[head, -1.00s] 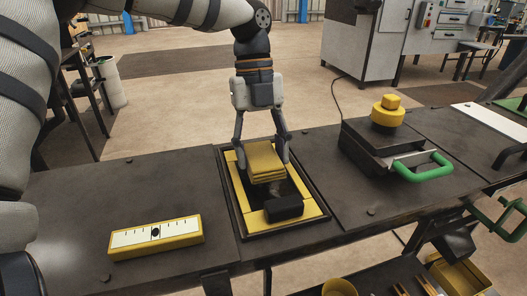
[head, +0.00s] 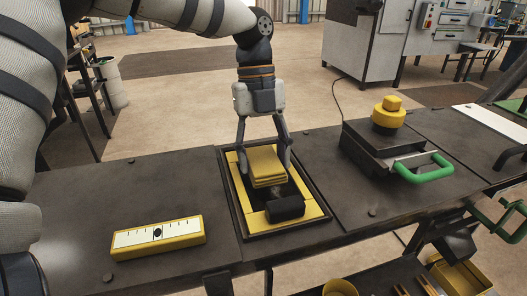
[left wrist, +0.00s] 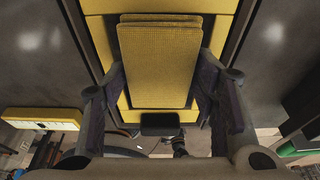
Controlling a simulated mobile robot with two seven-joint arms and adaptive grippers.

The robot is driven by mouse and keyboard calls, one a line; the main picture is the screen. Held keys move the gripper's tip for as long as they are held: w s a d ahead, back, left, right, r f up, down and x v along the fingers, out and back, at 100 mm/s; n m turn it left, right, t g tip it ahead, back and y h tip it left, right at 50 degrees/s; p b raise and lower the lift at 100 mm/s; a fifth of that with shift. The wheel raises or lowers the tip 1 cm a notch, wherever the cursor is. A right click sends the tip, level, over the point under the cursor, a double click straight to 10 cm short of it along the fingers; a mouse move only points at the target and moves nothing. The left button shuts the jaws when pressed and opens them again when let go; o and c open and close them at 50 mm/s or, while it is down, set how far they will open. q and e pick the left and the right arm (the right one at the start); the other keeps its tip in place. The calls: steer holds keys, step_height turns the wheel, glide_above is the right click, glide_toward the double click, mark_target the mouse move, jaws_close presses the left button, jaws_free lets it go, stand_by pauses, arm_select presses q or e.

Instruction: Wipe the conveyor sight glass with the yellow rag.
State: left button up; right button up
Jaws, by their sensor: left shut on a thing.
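The yellow rag (head: 267,165), a folded block of cloth, is held between the fingers of my left gripper (head: 264,172), which is shut on it. In the left wrist view the rag (left wrist: 160,65) is upright in the picture between the two dark finger pads. The sight glass is a window with a yellow frame (head: 315,207) set in the dark bench top. The rag is over the rear part of this window and hides much of it. I cannot tell whether it touches the glass. My right gripper is not in view.
A black block (head: 286,208) sits at the front of the window. A yellow gauge with a white scale (head: 157,237) lies to the left. A dark box with a yellow knob (head: 389,111) and green handle (head: 424,168) stands to the right. The bench top between them is clear.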

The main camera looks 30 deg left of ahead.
mark_target(269, 168)
arm_select(q)
steer(key=shift+f, duration=0.1)
steer(key=shift+s+d+f+p, duration=0.15)
steer(key=shift+s+d+p, duration=0.2)
steer(key=shift+s+d, duration=0.95)
steer(key=shift+d, duration=0.15)
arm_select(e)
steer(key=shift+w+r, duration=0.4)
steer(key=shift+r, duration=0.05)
arm_select(q)
steer(key=shift+f, duration=0.1)
steer(key=shift+w+a, duration=0.25)
steer(key=shift+w, duration=0.05)
steer(key=shift+w+a+b, duration=0.45)
steer(key=shift+w+a, duration=0.55)
steer(key=shift+a, duration=0.15)
steer(key=shift+a+r, duration=0.1)
steer(key=shift+r, duration=0.1)
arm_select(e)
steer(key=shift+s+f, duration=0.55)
